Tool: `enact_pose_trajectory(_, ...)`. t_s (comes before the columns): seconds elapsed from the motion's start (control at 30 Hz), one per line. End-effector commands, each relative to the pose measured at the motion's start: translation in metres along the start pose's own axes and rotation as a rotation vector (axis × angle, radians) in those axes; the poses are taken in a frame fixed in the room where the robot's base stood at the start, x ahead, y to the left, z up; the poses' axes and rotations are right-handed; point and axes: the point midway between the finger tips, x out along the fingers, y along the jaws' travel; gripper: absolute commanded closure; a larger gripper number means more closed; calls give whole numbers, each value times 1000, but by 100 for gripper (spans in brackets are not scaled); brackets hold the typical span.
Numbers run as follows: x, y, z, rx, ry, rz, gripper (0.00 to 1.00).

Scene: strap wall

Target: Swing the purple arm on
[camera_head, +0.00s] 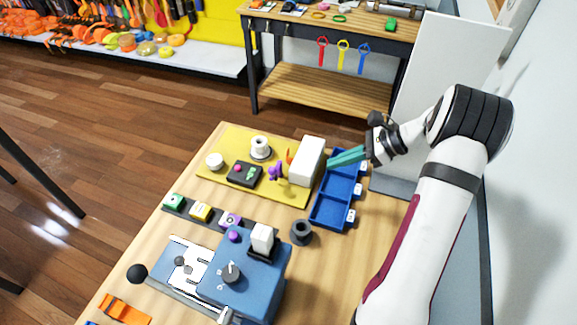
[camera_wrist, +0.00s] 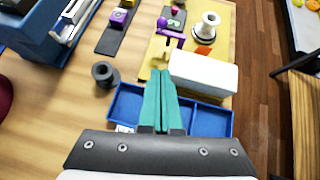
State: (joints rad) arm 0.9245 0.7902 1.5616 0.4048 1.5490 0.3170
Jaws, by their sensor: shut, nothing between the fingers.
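A small purple arm (camera_head: 276,172) stands on the yellow board (camera_head: 213,176), just left of the white block (camera_head: 307,161). In the wrist view the purple arm (camera_wrist: 172,37) shows as a bar beyond the fingertips, near the far side of the white block (camera_wrist: 203,72). My gripper (camera_head: 331,162) has teal fingers pressed together and empty. It is above the blue tray, right of the white block in the head view. In the wrist view my gripper (camera_wrist: 160,74) points toward the purple arm, with a gap between them. The arm's base is too small to make out.
The blue tray (camera_head: 331,210) lies under my fingers. A black box with buttons (camera_head: 244,174) and white round parts (camera_head: 260,147) share the yellow board. A dark ring (camera_head: 301,232) and a blue machine (camera_head: 243,285) stand nearer. A purple-marked switch (camera_head: 230,220) sits in a row.

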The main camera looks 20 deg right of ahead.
Motion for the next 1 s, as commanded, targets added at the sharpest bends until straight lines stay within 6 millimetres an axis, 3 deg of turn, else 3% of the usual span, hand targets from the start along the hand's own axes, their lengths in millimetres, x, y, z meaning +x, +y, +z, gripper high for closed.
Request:
enact_pose_trajectory(0.17, 16, 0, 1, -2, 0, 3, 100)
enact_pose_trajectory(0.6, 107, 1, 7, -5, 2, 3, 100)
enact_pose_trajectory(0.8, 122, 1, 27, -5, 3, 2, 100)
enact_pose_trajectory(1.0, 126, 1, 31, -2, 2, 1, 100)
